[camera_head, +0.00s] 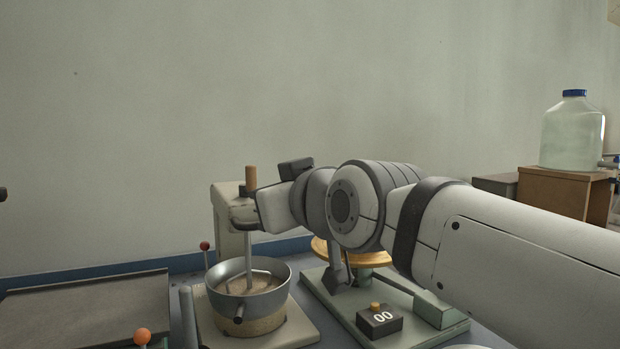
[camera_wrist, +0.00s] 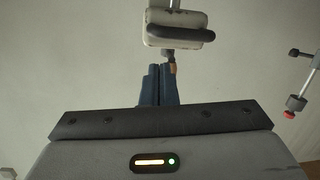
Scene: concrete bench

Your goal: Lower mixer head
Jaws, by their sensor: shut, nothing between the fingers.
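The mixer (camera_head: 226,232) stands left of centre in the head view, with a cream column and a dark band on its head. A wooden handle (camera_head: 251,177) stands up from the head. A metal rod hangs from the head into a grey metal bowl (camera_head: 272,270). In the wrist view, the mixer head (camera_wrist: 178,20) is a cream block with a dark band, and the small wooden handle (camera_wrist: 172,68) shows beside my fingertips. My gripper (camera_wrist: 158,70) is shut and empty, close to the handle; I cannot tell if they touch. The fingertips are not clear in the head view.
A dark tray (camera_head: 85,305) lies at the left. Small levers with a red knob (camera_head: 204,246) and an orange knob (camera_head: 142,336) stand near the bowl. A scale (camera_head: 379,320) with a round wooden top is right of the mixer, partly behind my arm. A jug (camera_head: 573,135) stands far right.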

